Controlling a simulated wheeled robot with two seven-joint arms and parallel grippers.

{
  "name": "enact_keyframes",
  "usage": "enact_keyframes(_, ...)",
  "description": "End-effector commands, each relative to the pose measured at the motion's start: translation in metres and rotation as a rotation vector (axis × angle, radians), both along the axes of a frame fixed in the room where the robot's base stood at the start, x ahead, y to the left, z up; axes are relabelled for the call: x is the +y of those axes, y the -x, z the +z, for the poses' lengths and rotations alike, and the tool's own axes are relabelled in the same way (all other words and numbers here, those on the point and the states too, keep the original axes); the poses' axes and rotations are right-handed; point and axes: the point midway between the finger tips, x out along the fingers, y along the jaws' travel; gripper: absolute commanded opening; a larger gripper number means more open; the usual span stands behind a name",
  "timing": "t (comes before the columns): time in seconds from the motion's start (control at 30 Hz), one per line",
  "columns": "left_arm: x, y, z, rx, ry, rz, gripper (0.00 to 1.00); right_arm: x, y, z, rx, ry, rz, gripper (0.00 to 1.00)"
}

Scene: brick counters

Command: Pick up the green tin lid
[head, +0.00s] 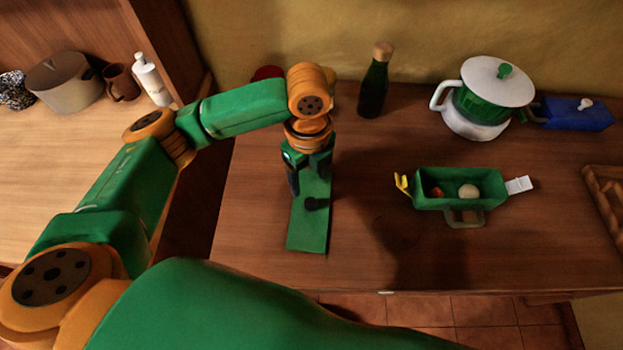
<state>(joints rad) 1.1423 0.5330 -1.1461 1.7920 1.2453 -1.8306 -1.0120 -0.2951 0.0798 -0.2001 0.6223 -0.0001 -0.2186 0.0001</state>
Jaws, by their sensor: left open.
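The green tin lid (308,232) is a flat green rectangle with a dark knob, lying on the wooden counter left of the middle in the head view. My left gripper (311,188) points down over the far part of the lid, with its dark fingers apart. The gripper hides that far end of the lid. I cannot tell whether the fingers touch the lid. The knob shows just nearer to me than the fingers, and nothing shows held between them. My right gripper is not in view.
An open green tin (428,202) with small items stands to the right. A dark bottle (374,88), a white-lidded green pot (480,105) and a blue box (577,116) stand at the back. A wooden rack (604,205) is at far right. The counter between lid and tin is clear.

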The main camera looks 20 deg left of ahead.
Motion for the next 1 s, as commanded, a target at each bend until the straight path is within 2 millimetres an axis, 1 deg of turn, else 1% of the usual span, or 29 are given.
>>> enact_keyframes(0.07, 0.000, 0.001, -0.006, 0.003, -0.002, 0.001, 0.69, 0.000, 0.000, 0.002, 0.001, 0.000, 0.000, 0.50)
enact_keyframes(0.17, -0.001, 0.002, -0.021, 0.005, -0.002, 0.002, 0.69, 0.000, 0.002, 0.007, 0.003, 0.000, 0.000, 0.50)
enact_keyframes(0.3, -0.005, 0.007, -0.048, 0.006, -0.002, 0.000, 0.69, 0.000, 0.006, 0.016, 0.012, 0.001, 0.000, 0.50)
enact_keyframes(0.4, -0.005, 0.006, -0.065, 0.003, -0.002, 0.001, 0.69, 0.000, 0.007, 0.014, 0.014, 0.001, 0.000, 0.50)
enact_keyframes(0.5, -0.005, 0.006, -0.070, -0.001, 0.000, 0.000, 0.69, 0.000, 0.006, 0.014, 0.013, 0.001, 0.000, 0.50)
enact_keyframes(0.63, -0.005, 0.006, -0.070, -0.001, 0.000, 0.000, 0.69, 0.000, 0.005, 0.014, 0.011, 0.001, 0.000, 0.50)
enact_keyframes(0.67, -0.005, 0.006, -0.070, -0.001, 0.000, 0.000, 0.66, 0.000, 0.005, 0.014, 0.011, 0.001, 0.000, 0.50)
enact_keyframes(0.7, -0.005, 0.006, -0.070, -0.001, 0.000, 0.000, 0.55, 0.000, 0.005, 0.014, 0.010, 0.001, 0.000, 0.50)
enact_keyframes(0.77, -0.005, 0.006, -0.070, -0.001, 0.000, 0.000, 0.39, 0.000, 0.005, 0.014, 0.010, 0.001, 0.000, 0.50)
enact_keyframes(0.8, -0.005, 0.006, -0.070, -0.001, 0.000, 0.000, 0.28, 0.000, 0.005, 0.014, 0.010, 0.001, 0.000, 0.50)
enact_keyframes(0.87, -0.005, 0.006, -0.070, -0.001, 0.000, 0.000, 0.12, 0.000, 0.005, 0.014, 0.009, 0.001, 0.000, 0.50)
enact_keyframes(0.9, -0.005, 0.006, -0.070, -0.001, 0.000, 0.000, 0.01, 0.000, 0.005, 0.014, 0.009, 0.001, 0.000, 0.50)
enact_keyframes(1.0, -0.005, 0.006, -0.070, -0.001, 0.000, 0.000, 0.00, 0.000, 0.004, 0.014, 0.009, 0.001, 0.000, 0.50)
